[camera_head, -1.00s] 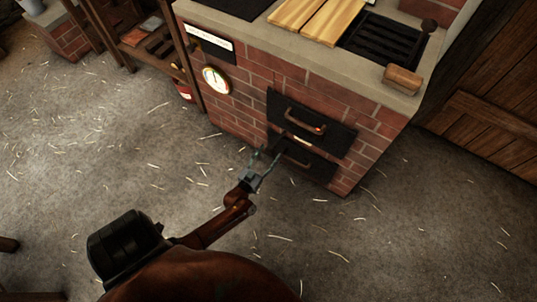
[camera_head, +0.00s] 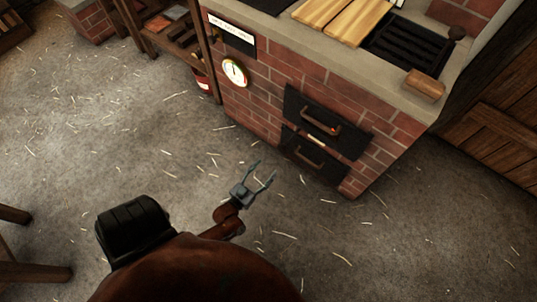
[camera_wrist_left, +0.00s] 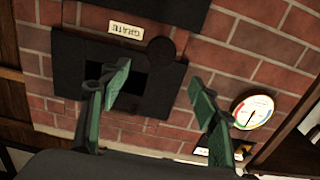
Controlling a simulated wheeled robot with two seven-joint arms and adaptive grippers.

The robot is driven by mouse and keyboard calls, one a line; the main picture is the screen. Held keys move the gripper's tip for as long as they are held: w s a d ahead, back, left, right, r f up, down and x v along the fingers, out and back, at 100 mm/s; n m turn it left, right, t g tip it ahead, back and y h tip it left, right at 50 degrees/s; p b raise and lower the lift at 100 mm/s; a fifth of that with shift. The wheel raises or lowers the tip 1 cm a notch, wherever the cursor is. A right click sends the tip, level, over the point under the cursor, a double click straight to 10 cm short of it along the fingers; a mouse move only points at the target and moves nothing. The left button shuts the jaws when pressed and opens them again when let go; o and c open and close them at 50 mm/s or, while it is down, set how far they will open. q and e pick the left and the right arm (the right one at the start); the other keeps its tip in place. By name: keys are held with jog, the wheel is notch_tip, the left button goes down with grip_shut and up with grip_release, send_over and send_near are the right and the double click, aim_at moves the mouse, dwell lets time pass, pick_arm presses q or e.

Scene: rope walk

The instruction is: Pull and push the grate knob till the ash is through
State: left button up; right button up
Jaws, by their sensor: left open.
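A round dark knob (camera_wrist_left: 161,50) sits beside the pale GRATE label (camera_wrist_left: 126,29) on the stove front, in the upside-down left wrist view. The label also shows as a small pale strip (camera_head: 322,140) between the two black doors in the head view, where I cannot make out the knob clearly. My left gripper (camera_head: 262,177) is open and empty, in front of the stove and apart from it. In the left wrist view its two green fingers (camera_wrist_left: 164,98) stand wide apart, with the knob seen between and beyond them. No ash can be seen. My right gripper is not in view.
The brick stove (camera_head: 281,73) has an upper black door (camera_head: 350,133), a lower black door (camera_head: 329,168) and a round gauge (camera_head: 234,72). A wooden block (camera_head: 424,87) lies on its top. The straw-strewn floor (camera_head: 130,130) is open in front.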

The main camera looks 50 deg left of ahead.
pick_arm(q)
jog(key=shift+o, duration=0.2)
jog(key=g+p, duration=0.2)
jog(key=g, duration=0.3)
send_near(281, 150)
jog(key=w+a, duration=0.1)
jog(key=w, duration=0.2)
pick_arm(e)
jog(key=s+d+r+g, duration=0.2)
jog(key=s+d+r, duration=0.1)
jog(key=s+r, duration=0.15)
pick_arm(q)
jog(key=shift+h, duration=0.4)
jog(key=b+x, duration=0.1)
jog(key=x, duration=0.2)
jog(key=b+x, duration=0.2)
jog(key=x, duration=0.2)
jog(key=shift+f, duration=0.35)
jog(key=shift+w+a+b, duration=0.1)
jog(key=shift+w+b, duration=0.25)
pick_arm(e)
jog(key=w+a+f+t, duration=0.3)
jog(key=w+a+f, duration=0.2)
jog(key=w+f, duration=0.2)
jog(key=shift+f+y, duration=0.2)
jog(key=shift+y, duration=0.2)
pick_arm(q)
jog(key=shift+c, duration=0.6)
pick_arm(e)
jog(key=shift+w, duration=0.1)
